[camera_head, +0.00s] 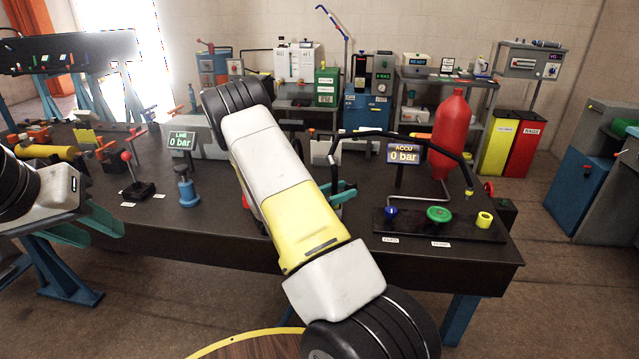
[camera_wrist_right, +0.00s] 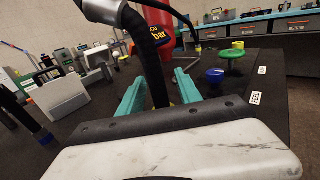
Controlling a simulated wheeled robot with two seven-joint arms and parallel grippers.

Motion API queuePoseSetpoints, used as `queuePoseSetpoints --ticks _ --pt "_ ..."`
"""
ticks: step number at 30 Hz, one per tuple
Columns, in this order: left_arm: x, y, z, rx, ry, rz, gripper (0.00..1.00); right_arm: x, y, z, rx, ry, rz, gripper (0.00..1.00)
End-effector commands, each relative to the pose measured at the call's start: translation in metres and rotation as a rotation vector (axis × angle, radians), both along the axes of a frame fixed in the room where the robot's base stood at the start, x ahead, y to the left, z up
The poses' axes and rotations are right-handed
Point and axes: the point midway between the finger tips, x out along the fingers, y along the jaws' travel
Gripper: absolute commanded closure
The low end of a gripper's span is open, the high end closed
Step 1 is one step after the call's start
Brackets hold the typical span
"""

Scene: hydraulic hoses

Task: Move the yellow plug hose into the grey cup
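My right gripper (camera_wrist_right: 158,88) has its two teal fingers apart, with a thick black hose (camera_wrist_right: 148,45) running down between them. A gap shows beside the hose, and a bit of yellow (camera_wrist_right: 171,104) shows low between the fingers. In the head view my right arm covers most of this gripper (camera_head: 343,193) and the hose end. My left gripper (camera_head: 95,228) is open and empty at the left table edge. I cannot make out a grey cup for certain; a blue stand (camera_head: 187,190) with a dark grey top is left of my right arm.
A black board with a blue fitting (camera_head: 391,211), green handwheel (camera_head: 438,214) and yellow ring (camera_head: 484,220) lies at the table's right. A red bottle (camera_head: 452,135) stands behind it. A red-knobbed lever (camera_head: 138,180) stands at left. Bare tabletop (camera_head: 225,235) lies in front.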

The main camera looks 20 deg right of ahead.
Motion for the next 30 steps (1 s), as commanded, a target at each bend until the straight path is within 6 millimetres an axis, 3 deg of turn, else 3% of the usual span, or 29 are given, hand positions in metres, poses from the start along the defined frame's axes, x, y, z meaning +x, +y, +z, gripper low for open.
queuePoseSetpoints --ticks 8,15,21,30 --pt "0.000 0.000 0.000 0.000 0.000 0.000 0.64 -0.001 0.010 0.000 0.002 0.000 0.003 0.59" --pt "0.000 0.000 0.000 0.000 0.000 0.000 0.64 -0.008 0.050 0.000 0.001 0.000 0.003 0.59" --pt "0.000 0.000 0.000 0.000 0.000 0.000 0.64 -0.012 0.073 0.000 0.000 0.000 0.002 0.59" --pt "0.000 0.000 0.000 0.000 0.000 0.000 0.64 -0.013 0.077 0.000 0.000 0.000 0.000 0.59"
